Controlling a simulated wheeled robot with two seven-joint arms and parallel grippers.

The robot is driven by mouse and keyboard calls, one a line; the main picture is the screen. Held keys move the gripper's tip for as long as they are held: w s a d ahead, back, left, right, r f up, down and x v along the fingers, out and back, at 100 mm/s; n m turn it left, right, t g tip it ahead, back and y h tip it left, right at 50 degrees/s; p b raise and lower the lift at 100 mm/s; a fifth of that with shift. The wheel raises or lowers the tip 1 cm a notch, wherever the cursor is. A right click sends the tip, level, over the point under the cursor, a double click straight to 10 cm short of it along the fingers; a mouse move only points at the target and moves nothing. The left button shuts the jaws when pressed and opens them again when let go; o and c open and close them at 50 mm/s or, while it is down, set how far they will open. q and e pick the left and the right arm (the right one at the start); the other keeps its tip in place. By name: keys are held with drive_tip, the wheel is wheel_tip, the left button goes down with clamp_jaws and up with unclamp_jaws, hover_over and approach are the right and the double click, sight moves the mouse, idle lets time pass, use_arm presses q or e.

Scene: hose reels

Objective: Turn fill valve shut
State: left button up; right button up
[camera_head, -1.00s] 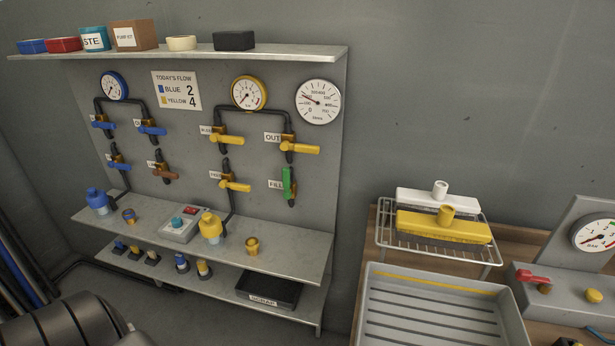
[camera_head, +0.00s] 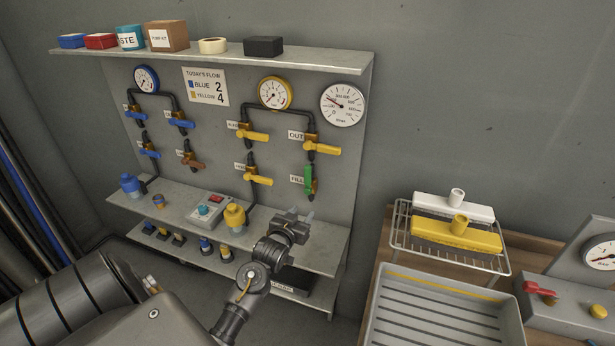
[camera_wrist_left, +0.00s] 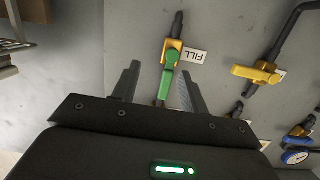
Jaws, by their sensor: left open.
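The fill valve (camera_head: 309,180) has a green handle on a brass body and sits on the grey panel at lower right, beside a FILL label (camera_head: 296,180). Its handle hangs in line with the black pipe. My left gripper (camera_head: 302,217) is below the valve in the head view, open and empty. In the left wrist view the green handle (camera_wrist_left: 167,84) shows between the two open fingers (camera_wrist_left: 157,86), apart from both as far as I can tell. The FILL label shows upside down there. My right gripper is not in view.
Yellow valve handles (camera_head: 322,148) are above and left of the fill valve. A lower shelf (camera_head: 330,238) juts out under it. A wire rack with white and yellow brushes (camera_head: 460,232) and a grey tray (camera_head: 440,313) stand at right.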

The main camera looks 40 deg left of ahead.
use_arm(q)
drive_tip(key=t+y, duration=0.1)
drive_tip(key=t, duration=0.1)
approach(307, 175)
drive_tip(key=shift+n, duration=0.4)
drive_tip(key=p+x, duration=0.2)
drive_tip(key=x, duration=0.7)
drive_tip(key=shift+w+a, duration=0.2)
drive_tip(key=shift+w, duration=0.15)
drive_tip(key=shift+w+a, duration=0.2)
drive_tip(key=shift+w, duration=0.4)
drive_tip(key=shift+c, duration=0.3)
clamp_jaws()
